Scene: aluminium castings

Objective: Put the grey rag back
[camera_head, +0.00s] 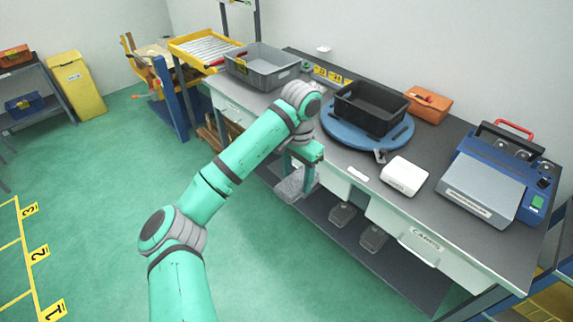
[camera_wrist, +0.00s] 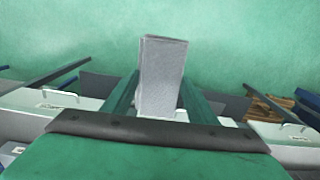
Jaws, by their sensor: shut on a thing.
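The grey rag (camera_head: 290,187) hangs below my gripper (camera_head: 304,172) in front of the workbench's front edge, over the lower shelf and the floor. In the wrist view the rag (camera_wrist: 162,70) shows as a light grey folded piece standing out between the two green fingers of my gripper (camera_wrist: 160,98). My gripper is shut on it.
The workbench (camera_head: 462,238) carries a grey crate (camera_head: 283,78), a black bin (camera_head: 372,122) on a blue turntable (camera_head: 338,132), an orange box (camera_head: 430,104), a white box (camera_head: 404,175) and a blue machine (camera_head: 492,185). Drawers and a lower shelf (camera_head: 383,262) lie below.

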